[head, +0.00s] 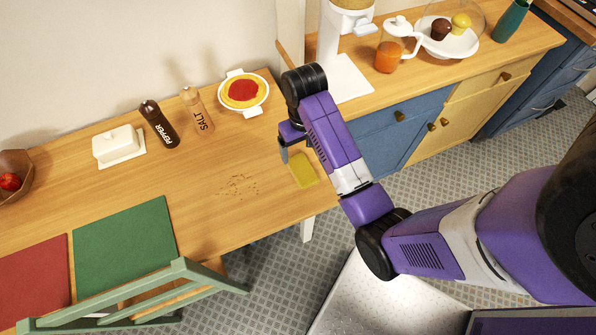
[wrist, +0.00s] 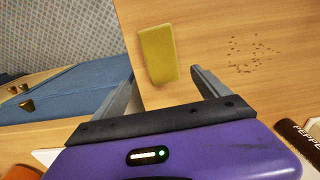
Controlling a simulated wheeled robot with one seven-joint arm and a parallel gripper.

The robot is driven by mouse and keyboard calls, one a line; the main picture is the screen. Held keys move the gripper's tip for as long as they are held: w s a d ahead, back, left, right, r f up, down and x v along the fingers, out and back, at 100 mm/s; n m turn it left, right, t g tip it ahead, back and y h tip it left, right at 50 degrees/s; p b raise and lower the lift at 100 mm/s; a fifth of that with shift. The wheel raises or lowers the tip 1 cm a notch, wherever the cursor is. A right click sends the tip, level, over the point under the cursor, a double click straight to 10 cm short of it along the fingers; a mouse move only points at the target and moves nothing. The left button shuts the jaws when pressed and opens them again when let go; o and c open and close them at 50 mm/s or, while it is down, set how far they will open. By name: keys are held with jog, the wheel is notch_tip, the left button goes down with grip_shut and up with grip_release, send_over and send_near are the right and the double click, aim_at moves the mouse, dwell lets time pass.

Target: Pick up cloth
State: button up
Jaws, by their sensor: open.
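The cloth (head: 303,170) is a small yellow rectangle lying flat on the wooden table near its right end. In the wrist view the cloth (wrist: 158,54) lies just beyond the fingertips, roughly between the lines of the two fingers. My gripper (head: 293,150) is above the table beside the cloth; the arm hides part of it in the head view. In the wrist view my gripper (wrist: 168,80) has its fingers spread wide with nothing between them.
Brown crumbs (head: 238,185) are scattered left of the cloth. A pepper mill (head: 158,124), a salt mill (head: 196,110), a plate of food (head: 243,92) and a butter dish (head: 118,145) stand farther back. A green placemat (head: 124,246) and a chair (head: 135,290) are at front left.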

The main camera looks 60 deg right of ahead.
aim_at(301, 166)
jog(key=shift+s+a+f, duration=0.15)
jog(key=shift+s+f, duration=0.05)
jog(key=shift+f, duration=0.1)
jog(key=f, duration=0.5)
jog(key=f+p, duration=0.1)
jog(key=f, duration=0.1)
jog(key=shift+w+a+f, duration=0.1)
jog(key=shift+a+f, duration=0.05)
jog(key=shift+a, duration=0.1)
jog(key=c, duration=1.4)
jog(key=shift+c, duration=0.2)
